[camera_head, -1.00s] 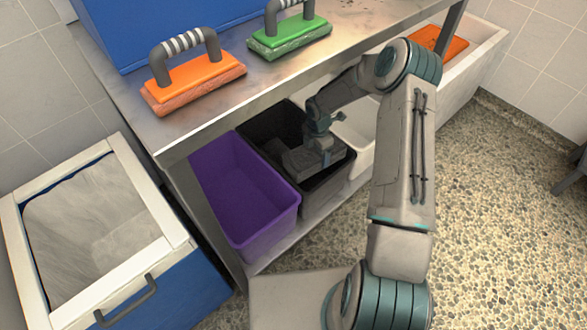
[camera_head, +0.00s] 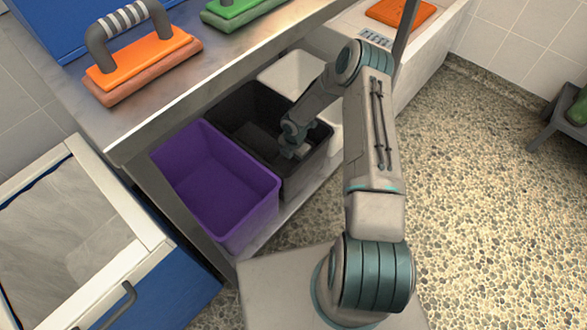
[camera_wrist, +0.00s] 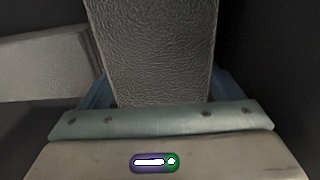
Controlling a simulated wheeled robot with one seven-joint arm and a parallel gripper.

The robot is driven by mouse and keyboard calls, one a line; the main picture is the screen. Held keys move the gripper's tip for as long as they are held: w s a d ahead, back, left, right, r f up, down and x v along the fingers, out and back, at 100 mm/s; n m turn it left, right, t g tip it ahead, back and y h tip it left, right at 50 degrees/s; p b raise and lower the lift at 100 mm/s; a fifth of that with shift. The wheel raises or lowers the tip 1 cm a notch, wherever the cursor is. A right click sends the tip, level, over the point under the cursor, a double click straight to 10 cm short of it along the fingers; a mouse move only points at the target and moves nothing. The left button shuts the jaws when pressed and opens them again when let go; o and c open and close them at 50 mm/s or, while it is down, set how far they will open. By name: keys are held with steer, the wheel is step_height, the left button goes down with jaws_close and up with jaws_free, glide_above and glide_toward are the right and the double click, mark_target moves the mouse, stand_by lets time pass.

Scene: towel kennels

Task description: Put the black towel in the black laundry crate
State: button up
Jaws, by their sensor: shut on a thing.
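The black laundry crate (camera_head: 308,170) stands on the low shelf under the steel table, between a purple crate and a white one. My gripper (camera_head: 294,152) is down inside it, near its front end. In the wrist view my gripper (camera_wrist: 160,100) is shut on the black towel (camera_wrist: 155,50), a dark grey-black, finely textured folded piece. In the head view my wrist and the crate's walls mostly hide the towel. I cannot tell whether it touches the crate floor.
The purple crate (camera_head: 240,215) is left of the black one, the white crate (camera_head: 292,78) behind it. An orange brush (camera_head: 140,65) and a green brush (camera_head: 240,10) lie on the table (camera_head: 200,85). A lidless blue-and-white bin (camera_head: 150,225) stands left.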

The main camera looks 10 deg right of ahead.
steer(key=shift+f+b, duration=0.75)
steer(key=shift+f, duration=1.85)
steer(key=shift+f, duration=0.2)
steer(key=o, duration=0.9)
steer(key=shift+r, duration=0.1)
step_height(320, 180, up, 12)
steer(key=p, duration=0.4)
steer(key=shift+r, duration=0.15)
